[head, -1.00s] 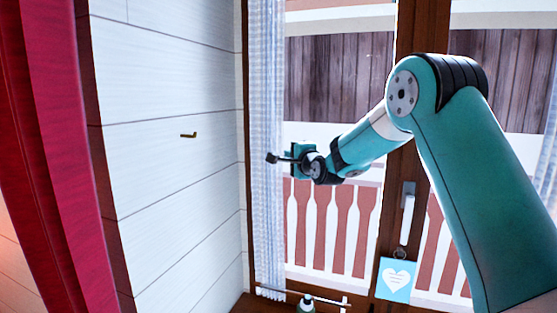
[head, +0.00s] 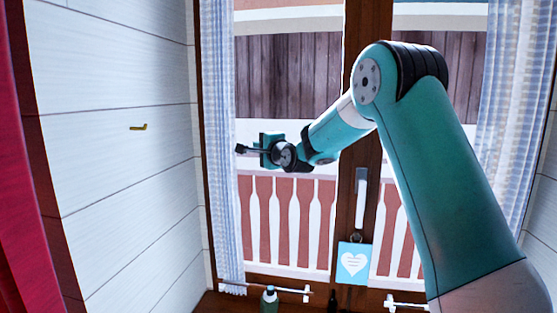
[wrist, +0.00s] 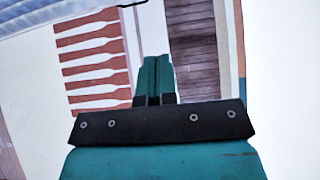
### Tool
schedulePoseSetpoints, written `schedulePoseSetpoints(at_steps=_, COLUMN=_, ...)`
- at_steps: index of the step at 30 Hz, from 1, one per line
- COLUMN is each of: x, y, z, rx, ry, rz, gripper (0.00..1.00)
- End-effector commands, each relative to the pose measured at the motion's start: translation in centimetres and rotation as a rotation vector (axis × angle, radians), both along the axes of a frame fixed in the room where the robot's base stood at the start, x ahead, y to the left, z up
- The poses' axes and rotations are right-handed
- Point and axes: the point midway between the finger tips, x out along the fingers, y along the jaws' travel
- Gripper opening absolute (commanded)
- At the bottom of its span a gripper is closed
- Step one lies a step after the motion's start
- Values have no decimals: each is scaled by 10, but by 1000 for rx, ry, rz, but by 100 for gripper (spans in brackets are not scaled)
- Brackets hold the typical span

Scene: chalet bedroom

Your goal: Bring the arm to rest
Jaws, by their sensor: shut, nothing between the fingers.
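My teal arm reaches from the lower right across the middle of the head view. Its end, my gripper (head: 241,149), points left in front of the window. In the wrist view my gripper (wrist: 154,62) shows its two teal fingers pressed together with nothing between them. The arm is bent at the elbow and held in the air, with no visible contact with anything.
A white plank wall with a small brass hook (head: 138,127) stands at the left. A blue sign with a heart (head: 353,262) hangs from the window handle (head: 361,198). A bottle (head: 269,301) stands below. Checked curtains (head: 219,120) flank the window; a red curtain (head: 20,200) is far left.

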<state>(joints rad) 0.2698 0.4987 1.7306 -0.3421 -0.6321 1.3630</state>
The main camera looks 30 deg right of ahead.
Motion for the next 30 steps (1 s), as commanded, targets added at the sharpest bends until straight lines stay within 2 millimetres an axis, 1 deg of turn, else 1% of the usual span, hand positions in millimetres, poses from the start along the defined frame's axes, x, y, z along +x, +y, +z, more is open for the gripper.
schedulePoseSetpoints(at_steps=1, x=-15, y=2, z=-6, rx=1, ry=-2, rz=2, gripper=0)
schedulePoseSetpoints(at_steps=3, x=-33, y=1, z=-6, rx=0, ry=-2, rz=0, gripper=0)
schedulePoseSetpoints(at_steps=6, x=-55, y=1, z=-6, rx=0, ry=0, rz=0, gripper=0)
schedulePoseSetpoints(at_steps=10, x=-78, y=0, z=-5, rx=0, ry=1, rz=-1, gripper=0)
schedulePoseSetpoints(at_steps=12, x=-85, y=0, z=-4, rx=0, ry=2, rz=0, gripper=0)
schedulePoseSetpoints(at_steps=15, x=-92, y=1, z=-3, rx=1, ry=3, rz=1, gripper=0)
schedulePoseSetpoints(at_steps=21, x=-95, y=2, z=-2, rx=0, ry=4, rz=3, gripper=0)
schedulePoseSetpoints(at_steps=23, x=-97, y=7, z=-3, rx=-13, ry=18, rz=15, gripper=0)
schedulePoseSetpoints(at_steps=26, x=-105, y=36, z=-13, rx=-89, ry=90, rz=81, gripper=0)
schedulePoseSetpoints(at_steps=29, x=-129, y=88, z=-35, rx=-247, ry=218, rz=223, gripper=0)
schedulePoseSetpoints(at_steps=30, x=-144, y=113, z=-46, rx=-332, ry=275, rz=303, gripper=0)
